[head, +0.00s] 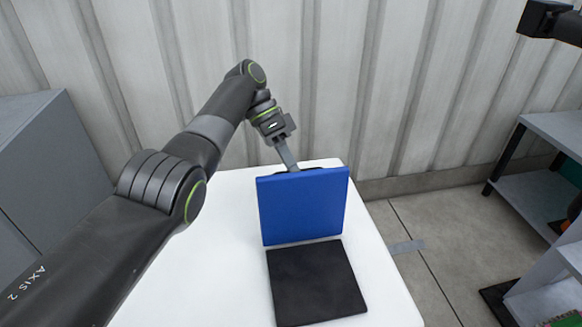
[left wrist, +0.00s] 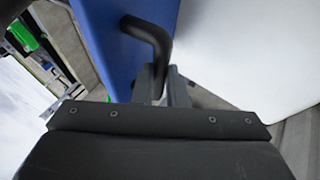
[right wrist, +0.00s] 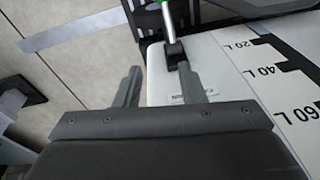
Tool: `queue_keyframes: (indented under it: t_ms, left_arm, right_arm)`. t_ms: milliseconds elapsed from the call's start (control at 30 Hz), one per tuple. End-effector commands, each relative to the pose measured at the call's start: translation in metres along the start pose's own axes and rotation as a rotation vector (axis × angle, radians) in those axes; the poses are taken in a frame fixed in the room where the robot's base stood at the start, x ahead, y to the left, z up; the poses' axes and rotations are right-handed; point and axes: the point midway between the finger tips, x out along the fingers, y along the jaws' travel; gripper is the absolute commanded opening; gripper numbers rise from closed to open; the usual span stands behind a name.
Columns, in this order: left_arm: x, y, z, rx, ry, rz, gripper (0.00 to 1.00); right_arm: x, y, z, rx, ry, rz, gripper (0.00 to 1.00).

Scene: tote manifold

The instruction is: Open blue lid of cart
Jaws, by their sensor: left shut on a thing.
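The blue lid (head: 303,207) stands about upright on the white cart top (head: 215,222), at the far edge of a black square (head: 316,283). My left gripper (head: 290,164) is at the lid's top edge, reaching in from behind. In the left wrist view its fingers (left wrist: 160,88) are shut on the black bent handle (left wrist: 152,38) on the blue lid (left wrist: 115,42). In the right wrist view my right gripper (right wrist: 158,88) is open, its fingers apart with nothing seen gripped.
A white surface with litre marks (right wrist: 240,65) lies close to my right gripper, with a metal rod (right wrist: 167,20) at its edge. Grey shelves (head: 545,180) stand at the right and a grey cabinet (head: 50,150) at the left. A ribbed wall (head: 400,90) is behind the cart.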

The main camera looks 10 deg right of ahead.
Motion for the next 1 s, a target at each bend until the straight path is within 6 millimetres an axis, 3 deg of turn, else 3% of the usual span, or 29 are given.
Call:
queue_keyframes:
  t_ms: [33,667,700,833,1000]
  left_arm:
    - [0.0098,-0.003,0.0053,-0.013,-0.011,0.019,0.0]
    - [0.0097,-0.0024,0.005,-0.014,-0.01,0.026,0.0]
    - [0.0097,-0.0024,0.0049,-0.014,-0.01,0.026,0.15]
    - [0.008,-0.002,0.004,-0.012,-0.007,0.022,0.32]
    - [0.0056,-0.0016,0.0032,-0.01,-0.004,0.019,0.34]
  right_arm:
    - [0.0014,-0.0001,-0.0003,0.0,0.005,-0.002,0.36]
    - [-0.0019,-0.0014,-0.0023,0.0,0.017,-0.009,0.36]
    - [-0.0019,-0.0014,-0.0023,0.0,0.018,-0.009,0.36]
    - [-0.0022,-0.0013,-0.0023,0.0,0.018,-0.009,0.36]
    - [-0.0027,-0.0013,-0.0024,0.0,0.018,-0.009,0.36]
